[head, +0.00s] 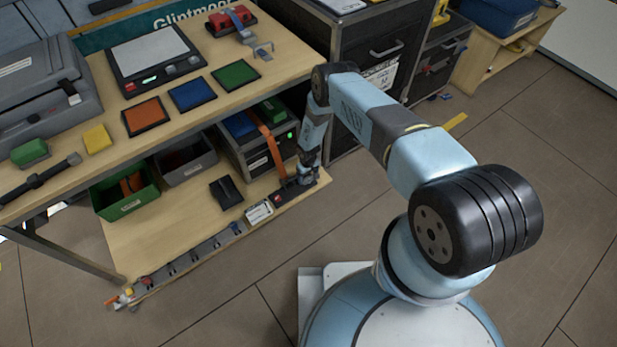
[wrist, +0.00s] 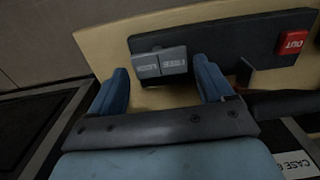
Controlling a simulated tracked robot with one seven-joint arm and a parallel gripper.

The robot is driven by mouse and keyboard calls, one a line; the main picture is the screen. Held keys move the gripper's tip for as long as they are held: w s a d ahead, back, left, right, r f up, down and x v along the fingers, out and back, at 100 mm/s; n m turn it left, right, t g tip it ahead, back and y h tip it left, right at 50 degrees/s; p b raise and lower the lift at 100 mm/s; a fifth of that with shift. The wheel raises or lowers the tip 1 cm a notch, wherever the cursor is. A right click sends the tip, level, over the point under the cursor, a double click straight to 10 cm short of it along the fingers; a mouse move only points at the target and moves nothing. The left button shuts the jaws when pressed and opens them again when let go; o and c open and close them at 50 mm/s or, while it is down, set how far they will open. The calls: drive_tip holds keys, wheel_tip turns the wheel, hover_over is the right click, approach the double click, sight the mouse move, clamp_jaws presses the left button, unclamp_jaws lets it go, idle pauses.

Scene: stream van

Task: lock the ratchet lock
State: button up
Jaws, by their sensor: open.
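The ratchet lock appears to be a grey two-part block (wrist: 160,62) with pale lettering on each half, upside down and too small to read surely. It sits at the edge of a dark plate (wrist: 222,42). My gripper (wrist: 161,70) is open, with one blue finger on each side of the block; I cannot tell whether they touch it. In the head view my gripper (head: 303,178) is low at the right end of the lower shelf, and hides the block there. A dark lever-like piece (wrist: 245,72) stands right of the right finger.
The upper bench top overhangs behind. Open floor lies in front.

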drive_tip(key=shift+f, duration=0.65)
drive_tip(key=c, duration=0.8)
drive_tip(key=shift+o, duration=0.2)
drive_tip(key=shift+d, duration=0.1)
drive_tip(key=shift+d+f+g+y, duration=0.1)
drive_tip(key=shift+d+g+y, duration=0.1)
drive_tip(key=shift+g+y, duration=0.25)
drive_tip(key=shift+d+g+y, duration=0.1)
drive_tip(key=shift+g+y, duration=0.15)
drive_tip(key=shift+y, duration=0.3)
drive_tip(key=shift+w+d, duration=0.1)
drive_tip(key=shift+w, duration=0.1)
